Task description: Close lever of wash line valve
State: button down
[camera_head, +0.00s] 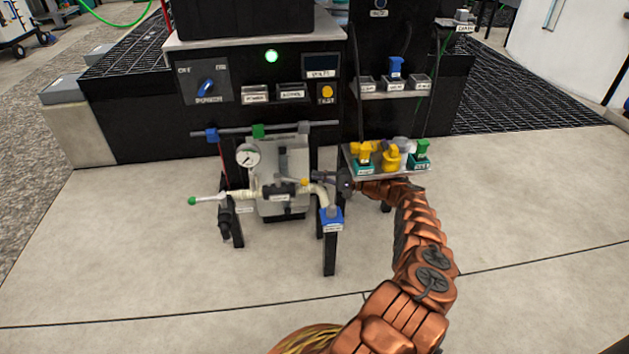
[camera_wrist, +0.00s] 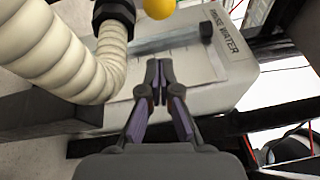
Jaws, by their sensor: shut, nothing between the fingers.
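In the head view a black valve body (camera_head: 280,192) with a small unreadable label sits in front of the pale tote (camera_head: 292,160). A yellow-tipped lever (camera_head: 304,182) points right from it. I cannot tell from the label whether it is the wash line valve. My gripper (camera_head: 342,184) is just right of the yellow tip, apart from it. In the wrist view its fingers (camera_wrist: 158,85) are shut and empty, pointing at the tote (camera_wrist: 228,85) marked RINSE WATER.
A cream hose (camera_wrist: 48,45) runs close left of my fingers; it ends at a blue holder (camera_head: 331,216). A green-tipped lever (camera_head: 193,201) and a gauge (camera_head: 248,155) are at left. A shelf (camera_head: 378,172) with yellow and green fittings stands right, close above my arm.

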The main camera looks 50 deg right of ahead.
aim_at(291, 180)
jog(key=shift+s+a+r, duration=0.2)
jog(key=shift+s+a, duration=0.05)
jog(key=shift+a, duration=0.5)
jog(key=shift+s+a+r, duration=0.15)
jog(key=shift+s+a, duration=0.1)
jog(key=shift+a, duration=0.5)
